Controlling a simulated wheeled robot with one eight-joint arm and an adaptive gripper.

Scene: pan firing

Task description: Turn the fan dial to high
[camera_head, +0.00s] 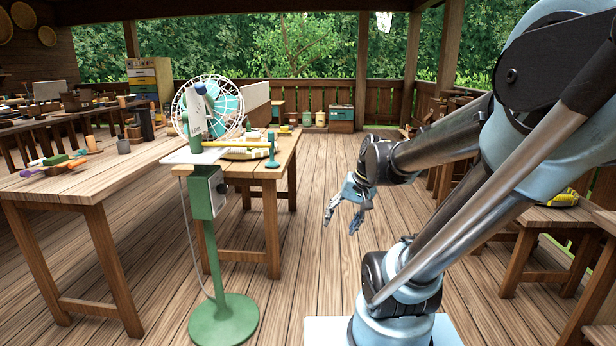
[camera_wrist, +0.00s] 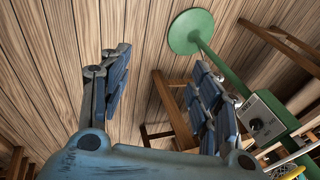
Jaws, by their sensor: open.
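A pedestal fan (camera_head: 224,319) with a green round base, green post and white wire guard (camera_head: 236,104) stands left of centre in the head view. A grey-green control box (camera_head: 202,198) is mounted on its post, with a small dial (camera_head: 221,187) on its right side. In the wrist view the box (camera_wrist: 270,105) is at the right edge, its pale panel bearing a dark dial (camera_wrist: 256,124). The dial's setting is too small to read. My gripper (camera_head: 340,226) is open and empty, to the right of the box and apart from it, fingers pointing down.
A wooden table (camera_head: 287,160) stands just behind the fan post. A longer workbench (camera_head: 105,185) with tools is at the left, and benches (camera_head: 545,216) are at the right. The plank floor (camera_head: 295,290) between the fan and my arm is clear. A thin cord (camera_head: 189,240) hangs beside the post.

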